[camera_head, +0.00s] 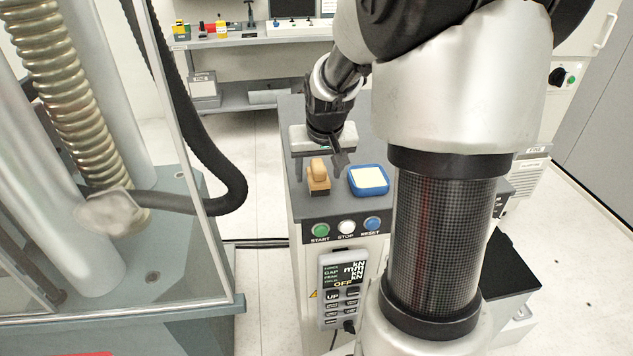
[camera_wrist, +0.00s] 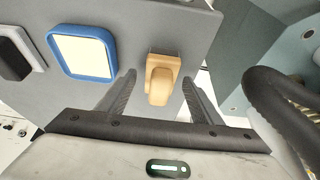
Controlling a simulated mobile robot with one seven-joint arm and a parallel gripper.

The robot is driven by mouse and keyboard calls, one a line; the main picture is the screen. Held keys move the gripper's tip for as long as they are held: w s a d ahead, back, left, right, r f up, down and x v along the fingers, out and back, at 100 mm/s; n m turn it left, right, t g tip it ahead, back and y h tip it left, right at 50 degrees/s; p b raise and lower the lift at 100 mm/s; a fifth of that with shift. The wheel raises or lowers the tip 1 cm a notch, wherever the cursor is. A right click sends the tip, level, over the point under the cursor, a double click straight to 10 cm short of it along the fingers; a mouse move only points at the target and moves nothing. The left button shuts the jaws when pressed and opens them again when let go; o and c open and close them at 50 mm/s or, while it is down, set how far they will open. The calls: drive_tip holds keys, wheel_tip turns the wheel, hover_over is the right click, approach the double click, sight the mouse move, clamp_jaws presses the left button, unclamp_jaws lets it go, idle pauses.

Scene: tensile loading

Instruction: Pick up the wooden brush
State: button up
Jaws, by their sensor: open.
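The wooden brush (camera_head: 318,174) stands on the grey top of the control cabinet (camera_head: 296,199), near its front left edge. It has a tan wooden handle and a dark lower part in the head view. In the wrist view the brush (camera_wrist: 161,79) lies ahead between the two fingers, its handle end near the fingertip line. My gripper (camera_wrist: 158,84) is open and empty, with one finger on each side of the brush and visible gaps. In the head view my gripper (camera_head: 338,158) is above and just behind the brush. I cannot tell its exact height above the top.
A blue-rimmed tray with a pale yellow inside (camera_head: 368,181) sits right of the brush. Start, stop and reset buttons (camera_head: 346,227) and a pendant (camera_head: 342,284) are on the cabinet front. A testing machine with a black hose (camera_head: 228,190) stands to the left.

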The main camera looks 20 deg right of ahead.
sight(318, 164)
drive_tip(key=shift+x, duration=0.85)
drive_tip(key=shift+r, duration=0.1)
drive_tip(key=shift+c, duration=0.2)
drive_tip(key=c, duration=1.1)
drive_tip(key=shift+r, duration=0.1)
drive_tip(key=shift+c, duration=0.2)
wheel_tip(318, 164, up, 10)
drive_tip(key=shift+f+p, duration=0.1)
drive_tip(key=shift+p, duration=0.25)
